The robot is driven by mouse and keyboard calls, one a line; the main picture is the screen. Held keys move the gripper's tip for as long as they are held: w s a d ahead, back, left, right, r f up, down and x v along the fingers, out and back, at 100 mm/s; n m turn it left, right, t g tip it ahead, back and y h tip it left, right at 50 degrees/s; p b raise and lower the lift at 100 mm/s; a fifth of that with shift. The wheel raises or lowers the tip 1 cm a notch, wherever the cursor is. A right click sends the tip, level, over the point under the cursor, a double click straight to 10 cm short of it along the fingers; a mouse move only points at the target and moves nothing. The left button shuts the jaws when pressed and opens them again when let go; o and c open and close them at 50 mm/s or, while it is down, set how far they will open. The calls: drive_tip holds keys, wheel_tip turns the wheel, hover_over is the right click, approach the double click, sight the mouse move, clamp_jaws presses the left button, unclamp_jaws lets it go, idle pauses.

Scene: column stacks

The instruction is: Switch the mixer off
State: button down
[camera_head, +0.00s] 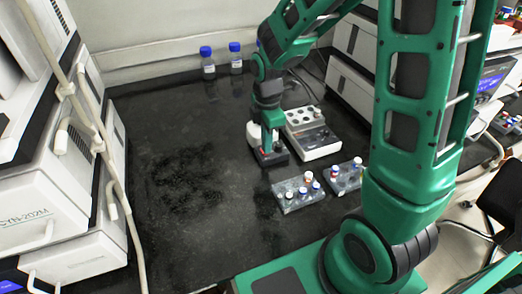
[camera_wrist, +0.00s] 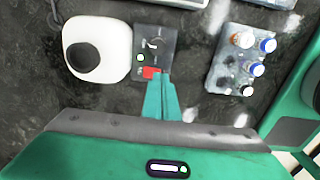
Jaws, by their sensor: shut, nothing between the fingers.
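The mixer has a white rounded body with a black round top (camera_wrist: 84,55) and a dark front panel (camera_wrist: 165,42). In the head view the mixer (camera_head: 279,158) stands mid-bench, partly hidden by my arm. My gripper (camera_wrist: 160,78) is shut and empty, its fingertips right at the red switch and covering part of it. I cannot tell whether they touch it. In the head view my gripper (camera_head: 268,148) points down over the panel.
A rack of capped vials (camera_head: 296,200) stands right of the mixer, another rack (camera_head: 346,186) further right. A white block device (camera_head: 312,143) is behind. Two blue-capped bottles (camera_head: 208,66) stand at the back. The bench left of the mixer is clear.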

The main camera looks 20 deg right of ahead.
drive_tip(key=shift+f, duration=0.65)
idle(0.3)
drive_tip(key=shift+r, duration=2.55)
drive_tip(key=s+d+r+m, duration=0.4)
drive_tip(key=s+d+m, duration=0.4)
drive_tip(key=s+m, duration=0.3)
drive_tip(key=s+d+r+m, duration=0.4)
drive_tip(key=s+d+m, duration=0.4)
drive_tip(key=s+m, duration=0.4)
drive_tip(key=shift+s+d+r+m, duration=0.2)
drive_tip(key=shift+d+r+m, duration=0.2)
drive_tip(key=shift+m, duration=0.3)
